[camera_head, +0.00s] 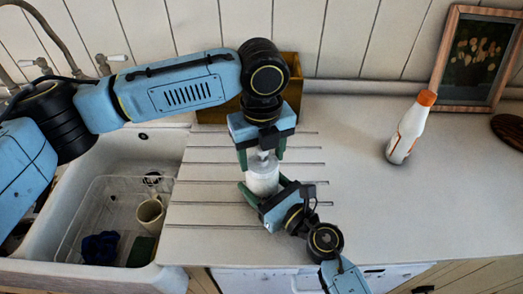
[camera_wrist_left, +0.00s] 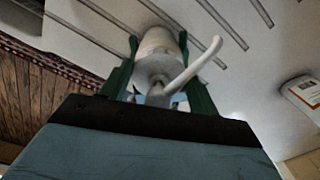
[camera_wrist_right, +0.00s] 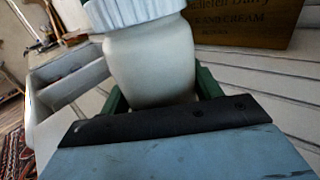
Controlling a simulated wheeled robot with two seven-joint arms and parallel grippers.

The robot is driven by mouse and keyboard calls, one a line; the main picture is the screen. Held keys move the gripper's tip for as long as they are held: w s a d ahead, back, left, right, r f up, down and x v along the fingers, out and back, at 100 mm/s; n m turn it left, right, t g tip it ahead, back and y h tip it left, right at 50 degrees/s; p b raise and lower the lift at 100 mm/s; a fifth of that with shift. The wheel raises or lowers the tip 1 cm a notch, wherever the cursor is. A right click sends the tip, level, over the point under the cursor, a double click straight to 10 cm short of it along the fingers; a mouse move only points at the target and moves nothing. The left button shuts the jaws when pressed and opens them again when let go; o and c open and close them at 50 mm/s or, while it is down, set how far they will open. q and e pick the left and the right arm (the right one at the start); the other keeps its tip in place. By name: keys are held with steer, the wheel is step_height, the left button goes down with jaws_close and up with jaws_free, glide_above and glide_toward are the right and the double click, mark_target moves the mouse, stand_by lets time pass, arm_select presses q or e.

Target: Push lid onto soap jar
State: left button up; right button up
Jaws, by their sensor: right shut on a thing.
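The soap jar (camera_head: 263,181) is white and stands upright on the ribbed drainer part of the counter. My right gripper (camera_head: 262,190) is shut on its body from the front right; the jar also fills the space between the fingers in the right wrist view (camera_wrist_right: 150,65). The lid (camera_wrist_right: 130,12) is white and ribbed and sits at the jar's mouth; whether it is fully seated is not clear. Its pump spout (camera_wrist_left: 185,70) shows in the left wrist view. My left gripper (camera_head: 262,154) points down from above, its fingers spread on either side of the lid.
A wooden crate (camera_head: 288,72) stands close behind my left gripper. A white sink (camera_head: 140,150) holding a mug (camera_head: 150,214) lies to the left. A white bottle with orange cap (camera_head: 407,130) and a picture frame (camera_head: 440,70) stand at the right. The counter between is clear.

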arm_select(q)
steer(key=o, duration=0.4)
steer(key=shift+o, duration=0.2)
step_height(320, 180, up, 12)
stand_by(0.4)
arm_select(e)
steer(key=o, duration=1.5)
